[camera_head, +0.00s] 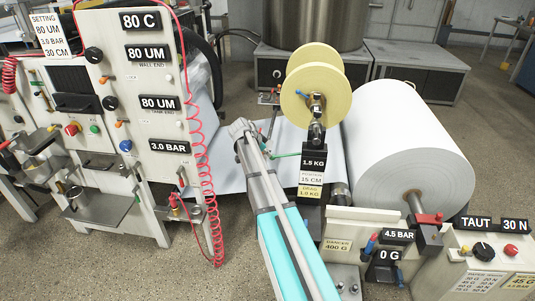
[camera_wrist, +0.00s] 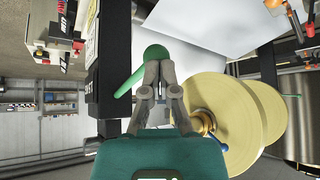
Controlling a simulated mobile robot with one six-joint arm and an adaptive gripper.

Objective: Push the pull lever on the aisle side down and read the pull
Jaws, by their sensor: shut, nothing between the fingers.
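A green lever with a round knob (camera_wrist: 155,54) shows in the wrist view, right at the tips of my gripper (camera_wrist: 157,66). The fingers are shut and empty; the tips overlap the knob in the picture, and I cannot tell whether they touch it. In the head view a thin green lever (camera_head: 286,155) sticks out left from the black post carrying a 1.5 KG sign (camera_head: 314,162). At the front right a sign reads TAUT 30 N (camera_head: 495,224); a smaller one reads 0 G (camera_head: 385,254).
Yellow discs (camera_head: 312,82) stand above the post, with a large white paper roll (camera_head: 405,145) to its right. A white panel (camera_head: 125,120) with a hanging red coiled hose (camera_head: 209,205) stands left. The front right holds a 4.5 BAR sign (camera_head: 398,235) and a blue-handled lever (camera_head: 371,243).

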